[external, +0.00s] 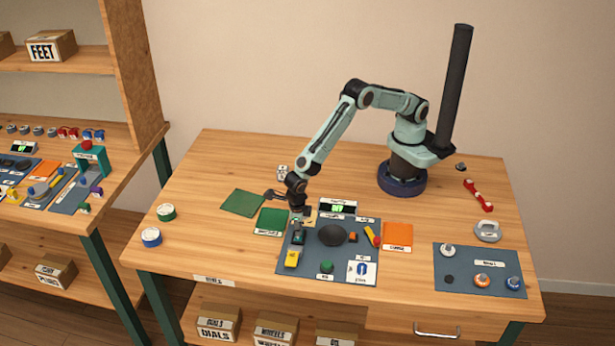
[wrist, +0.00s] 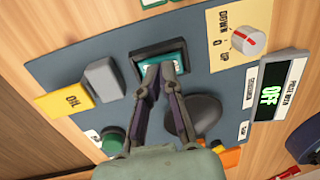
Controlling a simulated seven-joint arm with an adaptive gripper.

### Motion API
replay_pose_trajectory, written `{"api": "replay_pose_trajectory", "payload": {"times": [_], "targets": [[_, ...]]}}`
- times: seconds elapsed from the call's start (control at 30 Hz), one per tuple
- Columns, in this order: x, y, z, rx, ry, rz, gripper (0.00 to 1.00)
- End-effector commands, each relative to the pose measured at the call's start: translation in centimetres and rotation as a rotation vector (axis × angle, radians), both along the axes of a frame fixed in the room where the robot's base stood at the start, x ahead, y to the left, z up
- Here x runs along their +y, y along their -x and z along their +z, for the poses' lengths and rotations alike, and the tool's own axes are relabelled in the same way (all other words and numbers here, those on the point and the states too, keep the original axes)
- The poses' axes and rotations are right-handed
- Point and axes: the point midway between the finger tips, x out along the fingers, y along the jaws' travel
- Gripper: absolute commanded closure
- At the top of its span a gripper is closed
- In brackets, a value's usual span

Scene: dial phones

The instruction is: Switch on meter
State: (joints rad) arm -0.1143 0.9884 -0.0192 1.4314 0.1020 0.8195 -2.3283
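The meter display (external: 337,208) stands at the back edge of a blue-grey panel (external: 310,268). In the wrist view the display (wrist: 269,98) reads OFF in green. A teal rocker switch in a dark frame (wrist: 161,58) sits on the panel; in the external view the switch (external: 299,238) is partly covered by my gripper. My gripper (wrist: 160,71) has its two fingers together at the tips, with nothing seen between them. The tips are over the switch's near part; I cannot tell whether they touch it. In the external view my gripper (external: 299,222) points down at the panel's left side.
Near the switch are a grey lever (wrist: 103,79), a green button (wrist: 113,140), a black dome (wrist: 196,116) and a white knob with a red mark (wrist: 250,40). An orange pad (external: 398,235) lies right of the panel. Free table lies at the front left.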

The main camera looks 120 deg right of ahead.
Motion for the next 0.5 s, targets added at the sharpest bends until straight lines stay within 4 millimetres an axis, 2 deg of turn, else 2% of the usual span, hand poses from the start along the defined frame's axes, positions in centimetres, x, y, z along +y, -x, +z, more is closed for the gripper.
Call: {"api": "replay_pose_trajectory", "payload": {"times": [0.37,0.5], "targets": [[0.22,-0.20,0.15,0.001,0.000,-0.001,1.00],[0.34,-0.37,0.97,-0.001,0.000,0.000,1.00]]}}
